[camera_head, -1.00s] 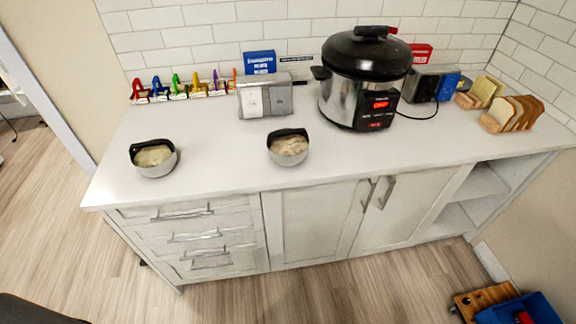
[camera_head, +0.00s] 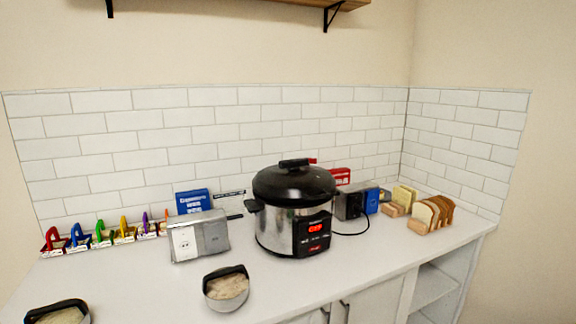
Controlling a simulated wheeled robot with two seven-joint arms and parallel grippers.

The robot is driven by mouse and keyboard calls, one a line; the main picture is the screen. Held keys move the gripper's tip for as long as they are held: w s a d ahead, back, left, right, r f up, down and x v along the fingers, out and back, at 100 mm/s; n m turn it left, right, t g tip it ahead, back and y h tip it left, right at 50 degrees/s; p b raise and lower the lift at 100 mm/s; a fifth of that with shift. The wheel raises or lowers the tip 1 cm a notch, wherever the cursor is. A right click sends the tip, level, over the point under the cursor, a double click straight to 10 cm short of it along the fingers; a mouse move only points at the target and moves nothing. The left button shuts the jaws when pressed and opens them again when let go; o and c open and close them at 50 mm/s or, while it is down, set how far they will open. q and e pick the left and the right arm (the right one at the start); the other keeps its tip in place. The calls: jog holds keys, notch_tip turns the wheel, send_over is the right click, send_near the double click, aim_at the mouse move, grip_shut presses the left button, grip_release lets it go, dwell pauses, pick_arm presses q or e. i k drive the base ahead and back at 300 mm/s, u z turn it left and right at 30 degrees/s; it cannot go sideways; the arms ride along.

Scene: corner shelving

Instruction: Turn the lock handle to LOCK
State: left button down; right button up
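The cooker (camera_head: 280,228) stands on the counter. It has a steel body, a black lid (camera_head: 294,186) and a front panel with a lit red display (camera_head: 315,227). A black handle (camera_head: 296,163) sits on top of the lid, and a small red part (camera_head: 313,161) shows at its right end. I cannot read any LOCK marking at this size.
A grey metal box (camera_head: 200,238) stands left of the cooker. Bowls (camera_head: 227,291) (camera_head: 58,314) stand at the front. Bread slices (camera_head: 432,213) and a dark box (camera_head: 350,204) are at the right. Colored clips (camera_head: 102,234) line the left. A wall shelf (camera_head: 240,6) is above.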

aim_at(293, 164)
jog(key=z, duration=0.65)
jog(key=i, duration=0.65)
jog(key=z, duration=0.7)
jog(key=i, duration=0.85)
jog(key=u, duration=0.2)
